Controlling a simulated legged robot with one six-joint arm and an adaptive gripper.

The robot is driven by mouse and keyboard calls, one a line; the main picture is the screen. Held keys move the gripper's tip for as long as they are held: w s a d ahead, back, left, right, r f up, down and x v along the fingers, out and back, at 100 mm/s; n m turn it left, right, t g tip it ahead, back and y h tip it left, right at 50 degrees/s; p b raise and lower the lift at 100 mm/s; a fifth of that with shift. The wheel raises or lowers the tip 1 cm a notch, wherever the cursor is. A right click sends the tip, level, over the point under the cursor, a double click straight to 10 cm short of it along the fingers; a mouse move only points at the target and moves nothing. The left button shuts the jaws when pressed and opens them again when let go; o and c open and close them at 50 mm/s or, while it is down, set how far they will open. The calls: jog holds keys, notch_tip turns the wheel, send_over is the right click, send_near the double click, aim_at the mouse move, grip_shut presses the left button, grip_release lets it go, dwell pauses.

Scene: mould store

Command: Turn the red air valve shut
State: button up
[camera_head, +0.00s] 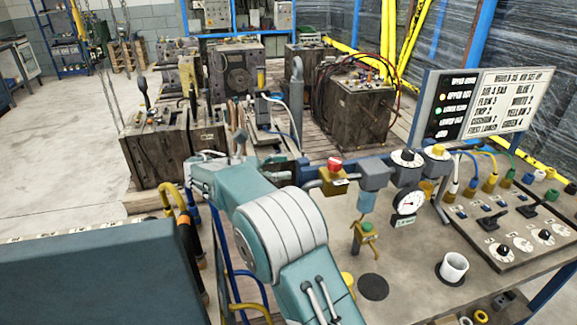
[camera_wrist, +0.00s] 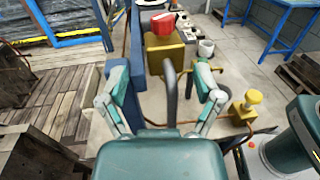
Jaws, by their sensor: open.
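The red air valve (camera_head: 335,164) is a red knob on a brass body (camera_head: 333,183), in line with a grey pipe run above the bench. In the wrist view the red knob (camera_wrist: 162,22) is at top centre, above its brass body (camera_wrist: 166,56). My gripper (camera_wrist: 161,72) is open, with its two teal fingers spread left and right. The brass body shows between and beyond the fingertips, and I see no contact with it. A bent grey pipe (camera_wrist: 170,95) stands between the fingers. In the head view my arm hides part of the gripper.
A sign board (camera_head: 482,100) stands behind a dial panel (camera_head: 515,226). Mould blocks (camera_head: 154,150) stand behind. Open floor (camera_head: 60,170) is on the left.

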jog(key=s+d+r+m+y, duration=0.4)
jog(key=s+d+m+y, duration=0.3)
jog(key=s+d, duration=0.6)
jog(key=s+d+f+m+y, duration=0.2)
jog(key=s+m+y, duration=0.3)
jog(key=s, duration=0.5)
jog(key=m+t+y, duration=0.6)
jog(key=t+y, duration=0.1)
jog(key=t, duration=1)
send_near(336, 165)
jog(key=w, duration=1.2)
jog(key=shift+a, duration=0.3)
